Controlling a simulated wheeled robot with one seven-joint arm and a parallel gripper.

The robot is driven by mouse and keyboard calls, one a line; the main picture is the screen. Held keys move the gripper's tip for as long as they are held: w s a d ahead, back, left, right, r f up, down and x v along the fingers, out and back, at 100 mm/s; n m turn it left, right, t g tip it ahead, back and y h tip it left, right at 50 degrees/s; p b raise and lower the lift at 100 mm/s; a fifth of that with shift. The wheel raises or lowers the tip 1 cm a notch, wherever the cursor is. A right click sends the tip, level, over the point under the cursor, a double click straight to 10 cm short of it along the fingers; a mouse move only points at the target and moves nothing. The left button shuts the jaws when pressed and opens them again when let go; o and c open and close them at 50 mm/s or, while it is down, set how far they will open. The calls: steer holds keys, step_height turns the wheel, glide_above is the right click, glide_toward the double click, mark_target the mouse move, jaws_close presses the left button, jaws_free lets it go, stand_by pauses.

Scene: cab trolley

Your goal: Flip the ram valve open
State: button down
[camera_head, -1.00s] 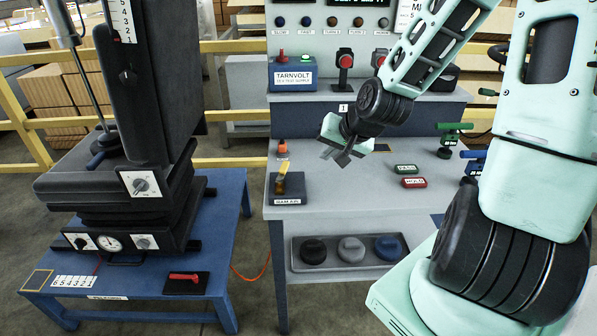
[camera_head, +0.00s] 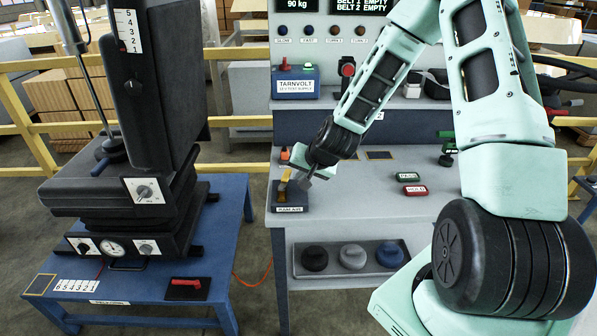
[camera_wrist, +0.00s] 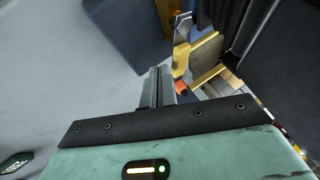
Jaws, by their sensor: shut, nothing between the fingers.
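The ram valve is a dark block (camera_head: 289,199) with a label reading RAM AIR, at the left front of the grey bench. Its yellow lever (camera_head: 284,181) stands up from the block, tilted a little. My gripper (camera_head: 306,181) is shut and empty, just right of the lever. I cannot tell whether it touches the lever. In the wrist view my shut fingers (camera_wrist: 157,88) point toward the yellow lever (camera_wrist: 181,58), with a gap showing between them.
An orange-topped item (camera_head: 285,154) stands behind the valve. Green and red plates (camera_head: 411,184) lie to the right on the bench (camera_head: 350,210). A black machine stands on a blue table (camera_head: 215,260) to the left.

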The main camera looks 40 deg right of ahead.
steer(key=shift+w+a, duration=0.2)
steer(key=shift+w, duration=0.1)
steer(key=shift+w+a+n+y, duration=0.1)
steer(key=shift+w+n+y, duration=0.3)
steer(key=shift+w+n, duration=0.25)
steer(key=shift+s, duration=0.15)
